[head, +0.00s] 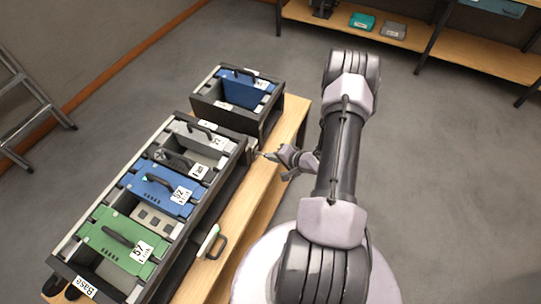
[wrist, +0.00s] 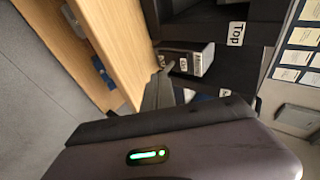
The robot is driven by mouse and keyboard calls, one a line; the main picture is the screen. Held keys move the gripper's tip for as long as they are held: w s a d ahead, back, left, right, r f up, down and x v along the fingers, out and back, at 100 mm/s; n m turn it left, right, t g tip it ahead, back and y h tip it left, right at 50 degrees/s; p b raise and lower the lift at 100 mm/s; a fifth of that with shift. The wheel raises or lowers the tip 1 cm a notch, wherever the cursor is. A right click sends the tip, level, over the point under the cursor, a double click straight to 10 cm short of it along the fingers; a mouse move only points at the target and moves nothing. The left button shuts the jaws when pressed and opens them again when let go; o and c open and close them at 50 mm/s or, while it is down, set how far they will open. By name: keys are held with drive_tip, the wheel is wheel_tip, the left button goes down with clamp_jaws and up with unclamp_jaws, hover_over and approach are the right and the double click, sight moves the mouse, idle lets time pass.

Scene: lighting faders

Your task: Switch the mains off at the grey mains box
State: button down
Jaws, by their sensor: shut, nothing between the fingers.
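A small grey box (wrist: 203,60) with a dark front and small white labels shows in the wrist view, just beyond my fingertips; I take it to be the mains box. In the head view a bit of it (head: 253,144) seems to show at the rack's right side, by the table edge. I cannot make out its switch or the switch's position. My gripper (head: 266,156) is shut and empty, pointing left at the rack's side. In the wrist view its fingertips (wrist: 165,72) are close to the box's left edge; I cannot tell whether they touch.
A long rack (head: 67,270) with green, blue and grey modules stands on the wooden table (head: 236,236). A second case (head: 207,107) with a blue module stands behind it. A loose handled piece (head: 211,241) lies at the front. A ladder (head: 25,100) stands left; a shelf (head: 440,52) is behind. Floor at right is clear.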

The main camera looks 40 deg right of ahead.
drive_tip(key=shift+s+d+f+b, duration=0.15)
drive_tip(key=shift+f+b, duration=0.2)
drive_tip(key=shift+f, duration=0.75)
drive_tip(key=shift+r, duration=0.15)
drive_tip(key=shift+r+p, duration=0.75)
